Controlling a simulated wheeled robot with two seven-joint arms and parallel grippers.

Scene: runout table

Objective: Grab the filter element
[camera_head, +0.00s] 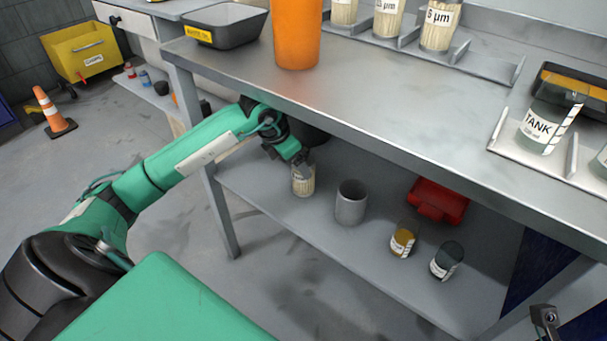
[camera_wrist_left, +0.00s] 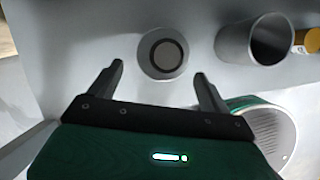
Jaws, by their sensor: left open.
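A cream pleated filter element (camera_head: 303,183) with a pale label stands upright on the lower shelf, under the bench top. In the left wrist view it shows end-on as a pale disc with a dark ring (camera_wrist_left: 163,54). My left gripper (camera_head: 301,160) is just above it in the head view and partly covers its top. In the left wrist view my left gripper (camera_wrist_left: 161,82) is open, its two fingers apart on either side of the filter element's line, with nothing held. Contact between fingers and element is not visible.
A grey cup (camera_head: 351,202) stands right of the element on the shelf (camera_head: 290,235). Further right are an amber jar (camera_head: 403,239), a dark jar (camera_head: 447,260) and a red case (camera_head: 438,200). The bench's front edge (camera_head: 350,128) overhangs close above my left wrist.

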